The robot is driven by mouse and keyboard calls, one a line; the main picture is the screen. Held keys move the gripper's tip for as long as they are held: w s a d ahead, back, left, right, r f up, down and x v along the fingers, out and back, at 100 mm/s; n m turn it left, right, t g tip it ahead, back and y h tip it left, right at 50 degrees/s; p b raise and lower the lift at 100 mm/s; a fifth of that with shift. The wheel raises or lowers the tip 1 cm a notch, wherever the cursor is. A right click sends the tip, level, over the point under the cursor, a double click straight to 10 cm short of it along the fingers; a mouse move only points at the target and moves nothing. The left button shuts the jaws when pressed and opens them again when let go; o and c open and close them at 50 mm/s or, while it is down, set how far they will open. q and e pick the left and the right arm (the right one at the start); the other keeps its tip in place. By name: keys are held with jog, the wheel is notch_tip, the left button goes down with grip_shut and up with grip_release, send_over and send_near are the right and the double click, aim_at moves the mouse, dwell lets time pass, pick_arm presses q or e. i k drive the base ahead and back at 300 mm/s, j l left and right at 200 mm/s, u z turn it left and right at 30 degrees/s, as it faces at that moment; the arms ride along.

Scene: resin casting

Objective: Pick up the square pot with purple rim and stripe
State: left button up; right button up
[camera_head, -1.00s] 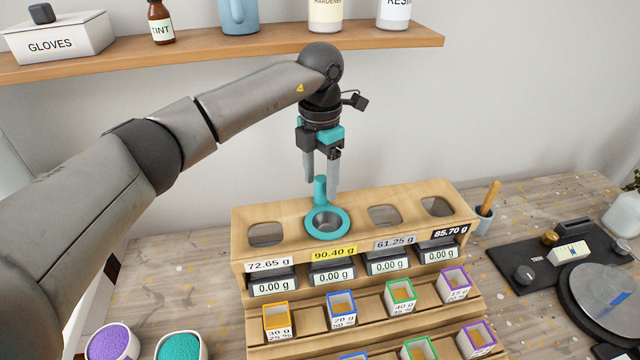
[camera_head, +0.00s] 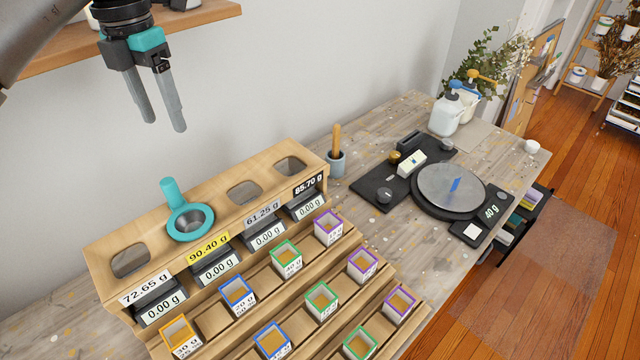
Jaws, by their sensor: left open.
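Three square pots with purple rims stand in a diagonal line on the right side of the stepped wooden rack: an upper one (camera_head: 328,228), a middle one (camera_head: 362,265) and a lower one (camera_head: 399,304). Each holds something amber and has a printed label on its front. My left gripper (camera_head: 166,127) is at the upper left, open and empty, fingers pointing down. It is in the air, well to the left of and above the purple pots, touching nothing. My right gripper is not in view.
A teal ring holder (camera_head: 190,222) sits in the rack's top board (camera_head: 215,190), below my left gripper. Pots with orange (camera_head: 180,335), blue (camera_head: 236,292) and green (camera_head: 286,258) rims stand near the purple ones. A scale (camera_head: 453,190) and a brush cup (camera_head: 336,163) are to the right.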

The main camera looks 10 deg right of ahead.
aim_at(399, 303)
jog(key=z, duration=1.05)
